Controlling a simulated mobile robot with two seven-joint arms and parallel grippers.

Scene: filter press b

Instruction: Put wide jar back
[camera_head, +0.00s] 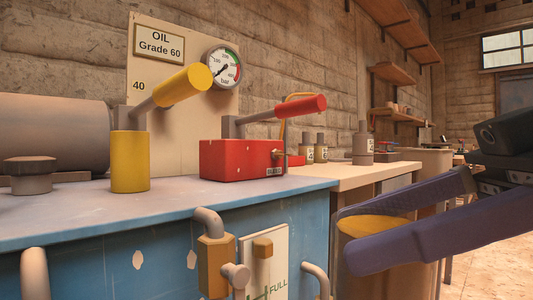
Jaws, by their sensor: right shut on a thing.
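The wide jar (388,281) is at the lower right, a broad brownish cylinder with a yellow-orange round top. My right gripper (352,238) comes in from the right, with one dark purple finger behind the jar and one across its front. It is shut on the jar near its upper rim. The jar looks upright, beside the right end of the blue press cabinet (110,262). Its base is cut off by the frame's lower edge. My left gripper is not in view.
On the blue top stand a yellow lever (130,160), a red block with a red-handled lever (240,160) and a dark knob (30,175). A pale wooden bench (345,177) behind holds small bottles (320,149) and a grey bottle (363,143). Pipes (210,255) stick out of the cabinet front.

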